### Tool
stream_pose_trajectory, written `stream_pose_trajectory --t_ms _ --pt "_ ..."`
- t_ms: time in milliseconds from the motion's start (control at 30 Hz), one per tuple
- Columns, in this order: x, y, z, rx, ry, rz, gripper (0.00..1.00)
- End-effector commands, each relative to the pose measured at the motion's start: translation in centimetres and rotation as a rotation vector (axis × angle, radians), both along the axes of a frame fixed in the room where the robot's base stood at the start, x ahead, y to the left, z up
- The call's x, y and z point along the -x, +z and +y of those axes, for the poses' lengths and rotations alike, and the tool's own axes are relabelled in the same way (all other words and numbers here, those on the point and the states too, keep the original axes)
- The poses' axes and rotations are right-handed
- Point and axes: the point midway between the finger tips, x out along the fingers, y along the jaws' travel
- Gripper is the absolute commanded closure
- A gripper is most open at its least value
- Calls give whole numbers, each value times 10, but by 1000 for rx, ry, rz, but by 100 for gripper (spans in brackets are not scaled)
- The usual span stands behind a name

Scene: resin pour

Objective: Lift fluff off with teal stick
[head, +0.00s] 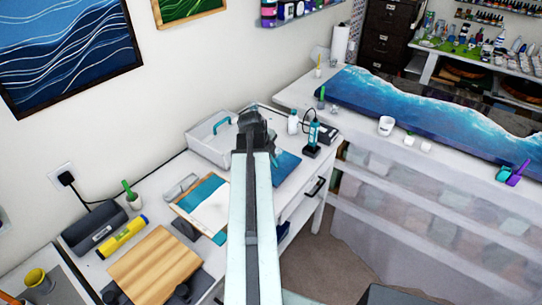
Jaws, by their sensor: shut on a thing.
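My gripper (255,128) is at the far end of my outstretched arm, over the back part of the white side table. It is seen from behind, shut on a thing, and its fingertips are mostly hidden. A small teal piece (276,157) shows just right of and below the gripper; it looks like part of the teal stick. A blue panel (287,166) lies on the table under and right of the gripper, partly hidden by my arm. The fluff is too small or hidden to make out.
Right of the gripper stand a white bottle (292,122) and a teal bottle on a black base (312,137). A clear bin (208,140) is at left. A wooden board (155,266) lies nearer. A long blue resin slab (420,112) covers the right bench.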

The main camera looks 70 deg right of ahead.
Motion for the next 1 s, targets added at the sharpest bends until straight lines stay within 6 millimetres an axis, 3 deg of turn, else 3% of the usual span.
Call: stream_pose_trajectory --t_ms 767,1000 --pt "1 -6 0 0 -1 0 100" --pt "1 11 0 0 -2 0 100"
